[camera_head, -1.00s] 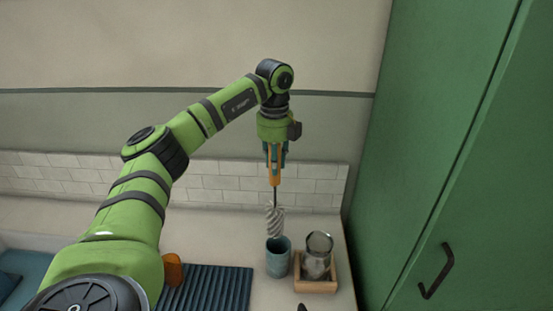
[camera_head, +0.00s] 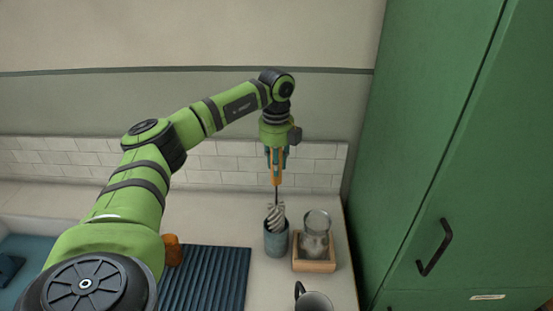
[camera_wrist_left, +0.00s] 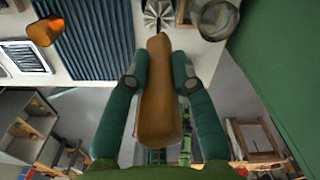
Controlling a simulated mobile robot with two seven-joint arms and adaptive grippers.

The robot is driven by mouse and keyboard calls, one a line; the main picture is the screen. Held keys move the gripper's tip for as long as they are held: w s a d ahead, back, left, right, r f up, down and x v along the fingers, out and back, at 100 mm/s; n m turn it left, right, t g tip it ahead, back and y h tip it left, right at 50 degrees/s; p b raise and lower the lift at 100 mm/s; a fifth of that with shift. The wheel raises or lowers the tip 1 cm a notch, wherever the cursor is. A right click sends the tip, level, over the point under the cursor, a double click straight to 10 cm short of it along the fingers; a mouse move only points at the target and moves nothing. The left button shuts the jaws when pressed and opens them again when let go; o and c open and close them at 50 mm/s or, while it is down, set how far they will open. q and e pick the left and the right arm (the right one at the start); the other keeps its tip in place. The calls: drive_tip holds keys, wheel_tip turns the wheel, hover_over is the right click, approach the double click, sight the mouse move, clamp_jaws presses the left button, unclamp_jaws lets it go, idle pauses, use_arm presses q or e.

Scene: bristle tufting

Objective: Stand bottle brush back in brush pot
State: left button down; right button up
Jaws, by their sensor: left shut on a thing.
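The bottle brush has an orange-brown handle (camera_wrist_left: 158,100) and a pale spiral bristle head (camera_head: 276,215). My left gripper (camera_head: 277,160) is shut on the handle and holds the brush upright, bristles down. In the left wrist view the two teal fingers of the left gripper (camera_wrist_left: 160,85) press on either side of the handle. The blue-grey brush pot (camera_head: 276,240) stands on the counter directly below. The lower bristles are hidden behind the pot's rim and appear to be inside its mouth. The right gripper is not in view.
A glass jar (camera_head: 316,232) stands in a wooden tray (camera_head: 314,266) close to the pot's right. A ribbed dark mat (camera_head: 210,280) lies to the left with an amber object (camera_head: 173,250) beside it. A mug (camera_head: 314,301) is in front. A green cabinet (camera_head: 450,150) bounds the right.

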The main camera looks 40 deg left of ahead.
use_arm(q)
wheel_tip(320, 180, down, 3)
drive_tip(key=shift+r+b, duration=0.1)
drive_tip(key=shift+b, duration=0.9)
drive_tip(key=shift+f+b, duration=0.3)
drive_tip(key=shift+f, duration=0.35)
drive_tip(key=shift+f+b, duration=1.3)
drive_tip(key=shift+f, duration=1.2)
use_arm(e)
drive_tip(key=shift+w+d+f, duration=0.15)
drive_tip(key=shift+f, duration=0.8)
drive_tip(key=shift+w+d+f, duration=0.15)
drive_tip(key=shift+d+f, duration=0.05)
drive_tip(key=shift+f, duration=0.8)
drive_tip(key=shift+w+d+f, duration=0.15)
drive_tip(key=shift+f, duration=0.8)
use_arm(q)
drive_tip(key=shift+f+b, duration=0.35)
drive_tip(key=shift+f, duration=0.25)
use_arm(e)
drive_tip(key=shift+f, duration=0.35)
use_arm(q)
drive_tip(key=c, duration=1)
unclamp_jaws()
drive_tip(key=shift+o, duration=0.2)
drive_tip(key=shift+r, duration=0.1)
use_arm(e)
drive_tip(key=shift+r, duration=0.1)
